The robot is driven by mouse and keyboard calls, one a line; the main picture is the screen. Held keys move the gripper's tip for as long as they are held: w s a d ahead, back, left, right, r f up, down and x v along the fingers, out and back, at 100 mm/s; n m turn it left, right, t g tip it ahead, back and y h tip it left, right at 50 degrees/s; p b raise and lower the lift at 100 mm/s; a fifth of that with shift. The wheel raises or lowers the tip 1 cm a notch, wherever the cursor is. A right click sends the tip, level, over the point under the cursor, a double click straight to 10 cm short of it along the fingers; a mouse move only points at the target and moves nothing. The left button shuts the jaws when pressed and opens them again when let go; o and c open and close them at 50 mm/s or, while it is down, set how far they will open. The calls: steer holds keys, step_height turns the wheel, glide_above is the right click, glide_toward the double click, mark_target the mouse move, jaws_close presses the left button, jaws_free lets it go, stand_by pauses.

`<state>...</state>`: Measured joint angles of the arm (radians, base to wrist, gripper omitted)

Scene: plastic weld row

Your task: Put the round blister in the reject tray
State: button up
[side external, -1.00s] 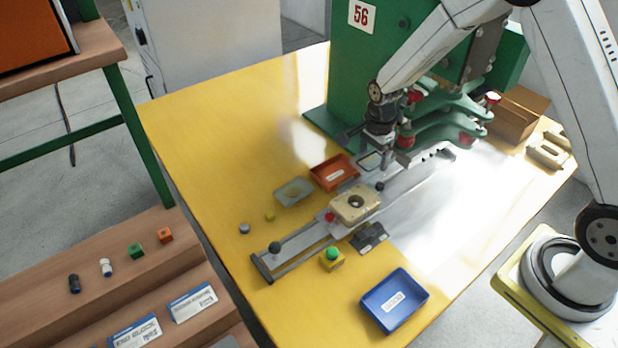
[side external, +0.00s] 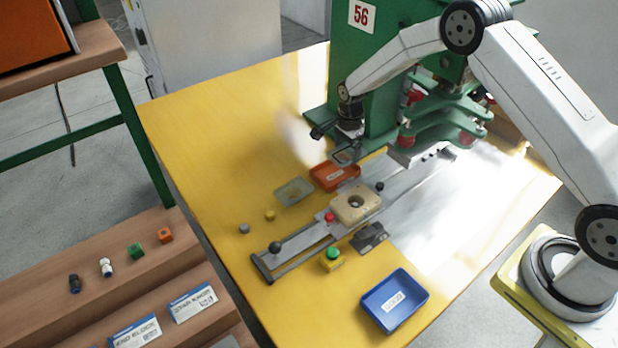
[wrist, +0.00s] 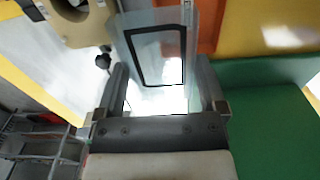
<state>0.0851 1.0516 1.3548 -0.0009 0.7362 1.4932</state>
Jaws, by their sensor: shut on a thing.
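My gripper (side external: 346,153) is shut on a clear, flat piece (wrist: 160,55) with a black rounded-rectangle outline. The piece looks rectangular, and I cannot make out a round shape. In the side view my gripper is raised just behind the orange-red tray (side external: 335,174), which also shows past the piece in the wrist view (wrist: 207,25). A blue tray (side external: 394,300) stands at the front right. Both trays look empty apart from labels too small to read. Another clear, greyish pack (side external: 294,191) lies left of the orange-red tray.
A cream nest with a hole (side external: 356,207) sits on the metal slide rail (side external: 300,257). The green press (side external: 365,75) stands close behind my gripper. The table's left side is mostly clear.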

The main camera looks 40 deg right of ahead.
steer(key=shift+w+d+f, duration=0.1)
steer(key=shift+w+f, duration=0.8)
steer(key=shift+f, duration=0.2)
steer(key=shift+w+d+f, duration=0.1)
steer(key=shift+w+f, duration=0.8)
steer(key=shift+f, duration=0.2)
steer(key=shift+w, duration=0.1)
steer(key=shift+w+f, duration=0.1)
steer(key=shift+f, duration=1.65)
steer(key=shift+f, duration=0.1)
steer(key=o, duration=0.6)
steer(key=shift+o, duration=0.3)
step_height(320, 180, up, 12)
